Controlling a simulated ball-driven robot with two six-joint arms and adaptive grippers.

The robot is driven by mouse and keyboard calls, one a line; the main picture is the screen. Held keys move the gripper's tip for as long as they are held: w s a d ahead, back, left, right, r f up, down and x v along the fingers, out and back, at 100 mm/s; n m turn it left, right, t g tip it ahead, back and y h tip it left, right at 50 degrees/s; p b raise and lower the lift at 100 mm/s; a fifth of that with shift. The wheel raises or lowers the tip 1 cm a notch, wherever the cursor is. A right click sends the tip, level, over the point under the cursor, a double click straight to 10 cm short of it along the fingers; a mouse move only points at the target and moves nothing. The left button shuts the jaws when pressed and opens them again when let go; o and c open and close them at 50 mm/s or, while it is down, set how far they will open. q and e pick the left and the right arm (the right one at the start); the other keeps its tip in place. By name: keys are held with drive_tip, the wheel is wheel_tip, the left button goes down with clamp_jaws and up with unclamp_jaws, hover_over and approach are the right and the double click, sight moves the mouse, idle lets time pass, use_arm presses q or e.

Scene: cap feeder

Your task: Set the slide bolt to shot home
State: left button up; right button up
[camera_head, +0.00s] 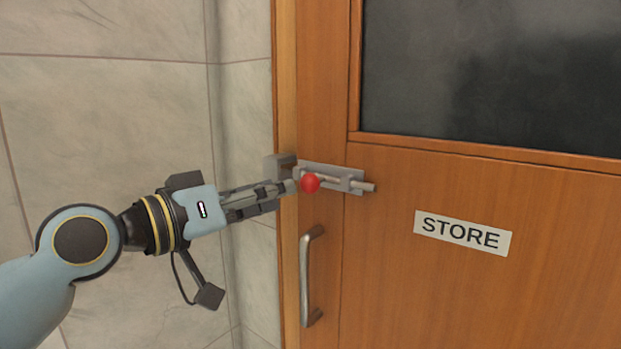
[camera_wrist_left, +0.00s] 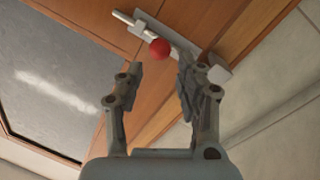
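The slide bolt (camera_head: 343,176) is a grey metal plate with a rod, mounted on the wooden door above the handle. Its round red knob (camera_head: 310,183) is at the left part of the plate, and the rod's end sticks out past the plate on the right. A grey keeper block (camera_head: 275,167) sits on the door frame to the left; whether the rod enters it is unclear. My left gripper (camera_head: 290,187) is just left of the knob. In the left wrist view its fingers (camera_wrist_left: 160,74) are apart and empty, with the red knob (camera_wrist_left: 159,48) just beyond the fingertips. My right gripper is not in view.
A vertical metal door handle (camera_head: 308,277) stands out below the bolt. The door has a dark glass pane (camera_head: 490,70) above and a STORE sign (camera_head: 463,233) at right. A tiled wall (camera_head: 105,110) is on the left.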

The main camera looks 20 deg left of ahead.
sight(302, 186)
use_arm(q)
drive_tip(key=p+x, duration=0.1)
drive_tip(key=x, duration=0.6)
drive_tip(key=shift+w+d+f, duration=0.1)
drive_tip(key=shift+w+d, duration=0.05)
drive_tip(key=shift+w, duration=0.1)
clamp_jaws()
